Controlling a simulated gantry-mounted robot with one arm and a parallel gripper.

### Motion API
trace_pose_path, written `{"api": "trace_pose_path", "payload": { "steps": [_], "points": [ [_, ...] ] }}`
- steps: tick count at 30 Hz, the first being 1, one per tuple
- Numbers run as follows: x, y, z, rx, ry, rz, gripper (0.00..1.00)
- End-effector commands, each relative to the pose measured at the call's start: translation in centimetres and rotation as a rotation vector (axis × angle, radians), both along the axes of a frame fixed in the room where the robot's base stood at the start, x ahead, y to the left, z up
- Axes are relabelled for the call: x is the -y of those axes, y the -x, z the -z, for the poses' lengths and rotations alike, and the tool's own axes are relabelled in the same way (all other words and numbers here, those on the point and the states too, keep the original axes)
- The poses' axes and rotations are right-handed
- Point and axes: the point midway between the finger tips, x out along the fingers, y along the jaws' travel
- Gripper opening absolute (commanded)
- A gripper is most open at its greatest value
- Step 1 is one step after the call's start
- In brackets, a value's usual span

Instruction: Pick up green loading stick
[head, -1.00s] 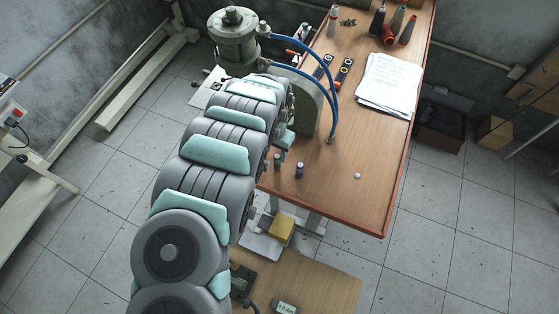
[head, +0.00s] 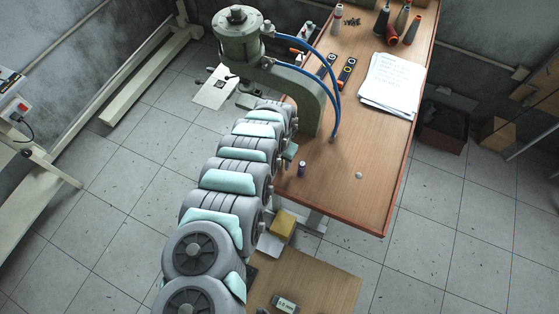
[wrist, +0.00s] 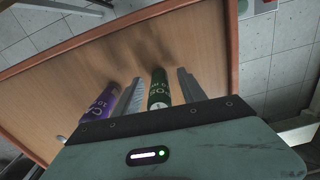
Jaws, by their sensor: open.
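The green loading stick (wrist: 158,88) stands between the two fingers of my gripper (wrist: 159,76) in the wrist view. My gripper is open, with one finger on each side of the stick. I cannot tell whether either finger touches it. The stick's lower part is cut off from sight by the gripper body. In the head view the green stick is hidden behind my arm.
A purple stick (wrist: 99,106) stands just left of my left finger; it also shows in the head view (head: 301,168) on the wooden table (head: 350,205). A pneumatic press (head: 238,40) with blue hoses stands close behind my arm. Papers (head: 390,82) lie farther back.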

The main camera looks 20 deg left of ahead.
Motion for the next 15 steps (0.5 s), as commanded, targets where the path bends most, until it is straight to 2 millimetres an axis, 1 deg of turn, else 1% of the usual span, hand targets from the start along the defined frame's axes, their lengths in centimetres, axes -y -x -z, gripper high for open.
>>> {"api": "trace_pose_path", "payload": {
  "steps": [9,15],
  "points": [
    [0.02,0.06,0.23,-0.002,0.000,0.001,0.49],
    [0.01,0.06,0.22,-0.002,0.000,0.000,0.32]
  ]
}}
